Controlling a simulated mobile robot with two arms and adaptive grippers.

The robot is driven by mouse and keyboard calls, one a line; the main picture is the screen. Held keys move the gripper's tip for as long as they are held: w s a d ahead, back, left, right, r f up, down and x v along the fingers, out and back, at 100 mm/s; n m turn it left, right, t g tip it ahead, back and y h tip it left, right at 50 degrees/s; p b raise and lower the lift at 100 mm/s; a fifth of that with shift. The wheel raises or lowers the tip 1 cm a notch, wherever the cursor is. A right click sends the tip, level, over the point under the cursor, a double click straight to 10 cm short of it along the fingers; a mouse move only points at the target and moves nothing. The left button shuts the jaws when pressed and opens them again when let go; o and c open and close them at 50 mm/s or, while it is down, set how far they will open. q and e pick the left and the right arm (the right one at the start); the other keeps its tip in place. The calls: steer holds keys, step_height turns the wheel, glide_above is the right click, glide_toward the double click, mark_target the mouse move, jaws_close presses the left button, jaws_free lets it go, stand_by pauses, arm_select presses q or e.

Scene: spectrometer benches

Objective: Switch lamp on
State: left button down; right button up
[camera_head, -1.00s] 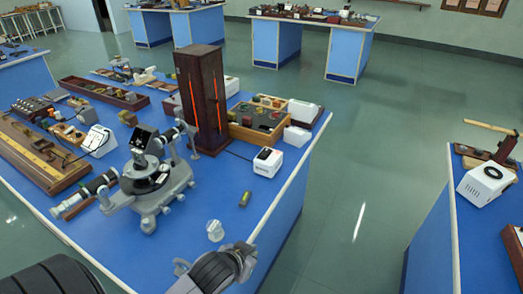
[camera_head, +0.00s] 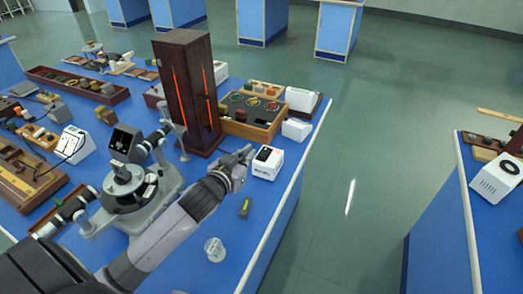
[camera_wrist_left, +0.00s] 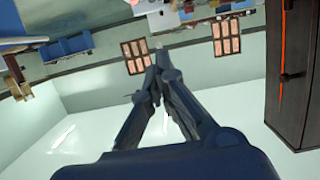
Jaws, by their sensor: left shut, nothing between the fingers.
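A tall dark wooden lamp housing (camera_head: 168,95) with glowing orange slits stands on the blue bench; it also shows at the right of the left wrist view (camera_wrist_left: 292,90). A small white box (camera_head: 270,168) with a black panel on top sits to its right, near the bench edge. My left gripper (camera_head: 246,153) is shut and empty, just left of the white box. Whether it touches the box I cannot tell. The closed fingers (camera_wrist_left: 157,68) show in the left wrist view with nothing between them. My right gripper is not in view.
A grey spectrometer (camera_head: 125,190) stands left of my forearm. A wooden tray of samples (camera_head: 238,130) and white boxes (camera_head: 300,100) lie behind the white box. A small green-brown block (camera_head: 245,208) and a clear glass (camera_head: 214,250) are in front. Another bench (camera_head: 440,235) stands right across the aisle.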

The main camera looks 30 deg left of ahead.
mark_target(264, 152)
arm_select(q)
steer(key=p+x, duration=0.1)
steer(key=x, duration=0.9)
steer(key=shift+a, duration=0.1)
step_height(264, 152, down, 3)
steer(key=shift+s+r, duration=0.1)
steer(key=shift+f, duration=0.7)
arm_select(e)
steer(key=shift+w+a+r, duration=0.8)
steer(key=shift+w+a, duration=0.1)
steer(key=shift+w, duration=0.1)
